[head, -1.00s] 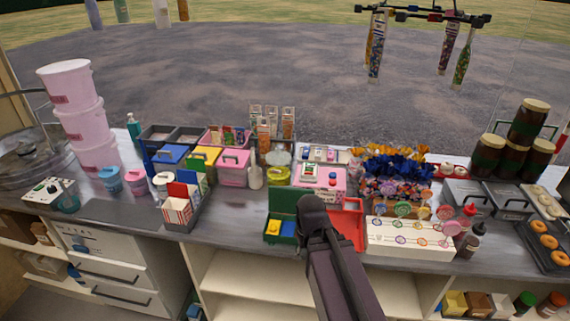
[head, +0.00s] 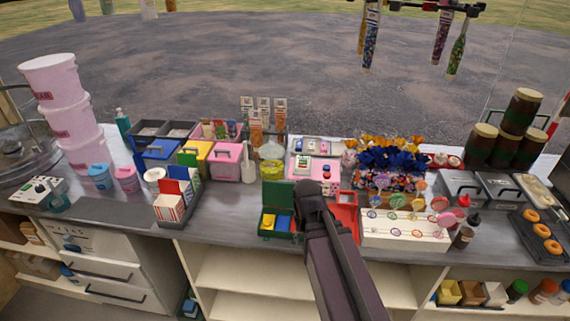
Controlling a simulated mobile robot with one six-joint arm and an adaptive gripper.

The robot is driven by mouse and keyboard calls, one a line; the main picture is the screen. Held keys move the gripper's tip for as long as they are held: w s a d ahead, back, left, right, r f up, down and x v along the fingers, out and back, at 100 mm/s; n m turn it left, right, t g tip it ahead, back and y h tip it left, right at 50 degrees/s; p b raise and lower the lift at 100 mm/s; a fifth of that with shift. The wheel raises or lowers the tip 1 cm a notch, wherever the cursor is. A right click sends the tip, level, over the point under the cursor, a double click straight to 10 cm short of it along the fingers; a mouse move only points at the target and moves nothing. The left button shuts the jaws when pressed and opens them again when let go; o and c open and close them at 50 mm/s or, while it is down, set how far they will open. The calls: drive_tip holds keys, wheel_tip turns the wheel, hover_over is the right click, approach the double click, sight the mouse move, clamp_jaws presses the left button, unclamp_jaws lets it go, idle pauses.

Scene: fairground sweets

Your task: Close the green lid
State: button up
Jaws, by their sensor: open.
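The green lid (head: 279,194) stands raised at the back of a small green box (head: 263,233) near the front edge of the counter. The box is open, and blue and yellow pieces (head: 284,224) show inside it. My dark arm (head: 338,262) reaches up from the bottom of the head view, and its rounded end is just right of the green lid. My gripper itself does not show; the arm hides whatever is beyond that end. I cannot tell whether anything touches the lid.
A red box (head: 347,212) is right of the green one, partly behind my arm. A white lollipop stand (head: 405,236) is further right. A striped popcorn carton (head: 170,208) in a grey holder is to the left. Some bare counter (head: 225,210) lies between carton and green box.

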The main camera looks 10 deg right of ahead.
drive_tip(key=w+r+m+p, duration=0.2)
drive_tip(key=w+m, duration=0.4)
drive_tip(key=w, duration=0.3)
drive_tip(key=w+r+m+p, duration=0.2)
drive_tip(key=w+r+m, duration=0.1)
drive_tip(key=w+m, duration=0.4)
drive_tip(key=w+r+m+p, duration=0.2)
drive_tip(key=w+m, duration=0.5)
drive_tip(key=w, duration=0.5)
drive_tip(key=shift+d+r+p, duration=0.1)
drive_tip(key=shift+r+p, duration=0.05)
drive_tip(key=shift+p, duration=0.35)
drive_tip(key=shift+m, duration=0.3)
